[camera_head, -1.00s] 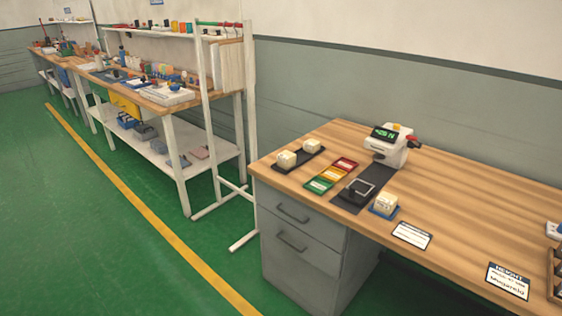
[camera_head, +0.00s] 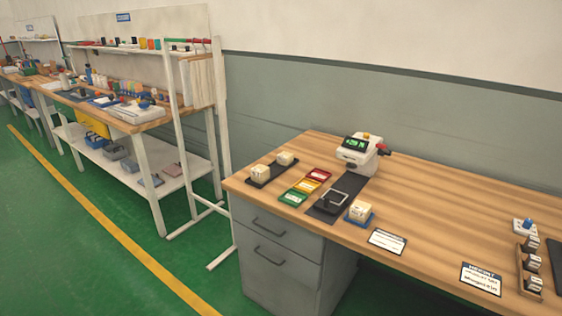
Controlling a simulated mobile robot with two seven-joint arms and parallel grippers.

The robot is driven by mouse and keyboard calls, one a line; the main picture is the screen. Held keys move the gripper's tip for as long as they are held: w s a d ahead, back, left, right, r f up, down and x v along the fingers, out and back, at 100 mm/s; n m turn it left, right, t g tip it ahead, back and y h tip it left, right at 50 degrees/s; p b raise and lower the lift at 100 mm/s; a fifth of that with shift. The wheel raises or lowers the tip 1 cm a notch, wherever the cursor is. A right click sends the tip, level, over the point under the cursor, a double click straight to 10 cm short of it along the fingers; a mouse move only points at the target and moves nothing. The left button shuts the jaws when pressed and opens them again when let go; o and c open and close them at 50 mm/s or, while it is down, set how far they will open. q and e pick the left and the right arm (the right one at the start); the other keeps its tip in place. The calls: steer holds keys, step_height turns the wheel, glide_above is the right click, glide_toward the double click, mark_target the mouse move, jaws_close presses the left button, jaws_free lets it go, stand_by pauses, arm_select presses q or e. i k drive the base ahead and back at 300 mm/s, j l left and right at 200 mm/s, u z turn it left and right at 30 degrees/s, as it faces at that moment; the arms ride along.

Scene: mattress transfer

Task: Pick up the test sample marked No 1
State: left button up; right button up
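Three cream block samples are on the wooden desk (camera_head: 430,210). Two of them, a nearer block (camera_head: 260,172) and a farther block (camera_head: 285,158), sit on a dark tray (camera_head: 273,170) at the left end. The third block (camera_head: 360,208) sits on a small blue base (camera_head: 371,219) near the front edge. Any number on the blocks is too small to read, so I cannot tell which is No 1. Neither of my grippers shows in the head view.
A white tester with a green display (camera_head: 361,150) stands behind a dark mat (camera_head: 350,184). Red, yellow and green cards (camera_head: 305,186) lie beside it. Two white labels and a wooden rack (camera_head: 521,270) are on the right. A cluttered workbench (camera_head: 150,122) stands left; green floor (camera_head: 60,230) is clear.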

mark_target(286, 159)
steer(key=z, duration=0.75)
steer(key=i+j+z, duration=0.1)
steer(key=j+z, duration=0.9)
steer(key=k+j+z, duration=0.1)
steer(key=j+z, duration=0.3)
steer(key=j, duration=0.6)
